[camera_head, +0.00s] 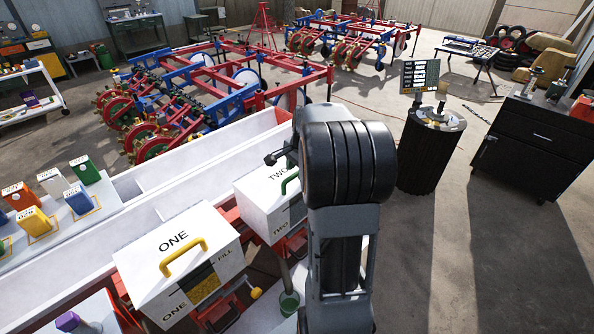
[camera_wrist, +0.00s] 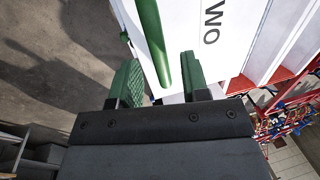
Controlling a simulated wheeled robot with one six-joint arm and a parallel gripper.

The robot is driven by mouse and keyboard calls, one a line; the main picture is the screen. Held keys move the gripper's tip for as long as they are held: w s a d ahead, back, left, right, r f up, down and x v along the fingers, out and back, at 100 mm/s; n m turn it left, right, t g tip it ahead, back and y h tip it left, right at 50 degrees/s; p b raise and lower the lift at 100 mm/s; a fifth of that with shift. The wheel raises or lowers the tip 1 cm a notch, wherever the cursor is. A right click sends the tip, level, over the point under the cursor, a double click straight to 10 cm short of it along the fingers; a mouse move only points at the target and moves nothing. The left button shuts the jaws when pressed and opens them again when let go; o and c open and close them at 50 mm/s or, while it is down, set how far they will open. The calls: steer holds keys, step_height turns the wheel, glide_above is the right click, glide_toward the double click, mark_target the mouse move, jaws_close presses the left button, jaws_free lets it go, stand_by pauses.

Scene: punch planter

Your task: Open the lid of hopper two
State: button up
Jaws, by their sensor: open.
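Hopper two (camera_head: 266,190) is a white box marked "TWO", partly hidden behind my arm in the head view. Its lid looks shut, with a green handle (camera_head: 289,180) on top. In the wrist view the lid (camera_wrist: 213,58) shows its "TWO" lettering, and the green handle (camera_wrist: 152,45) runs down the picture. My gripper (camera_wrist: 158,72) is open, with one green-padded finger to each side of the handle's lower end. Whether the fingers are level with the handle or still above it, I cannot tell. In the head view my gripper is hidden behind my arm.
Hopper one (camera_head: 178,262), with a yellow handle, stands to the left of hopper two. A long white trough (camera_head: 75,245) runs behind the hoppers. A dark barrel (camera_head: 428,155) and a black cabinet (camera_head: 535,145) stand right, with clear floor between.

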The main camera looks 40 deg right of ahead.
steer(key=shift+w+f, duration=0.1)
steer(key=shift+f, duration=0.35)
steer(key=shift+c, duration=0.2)
jaws_close()
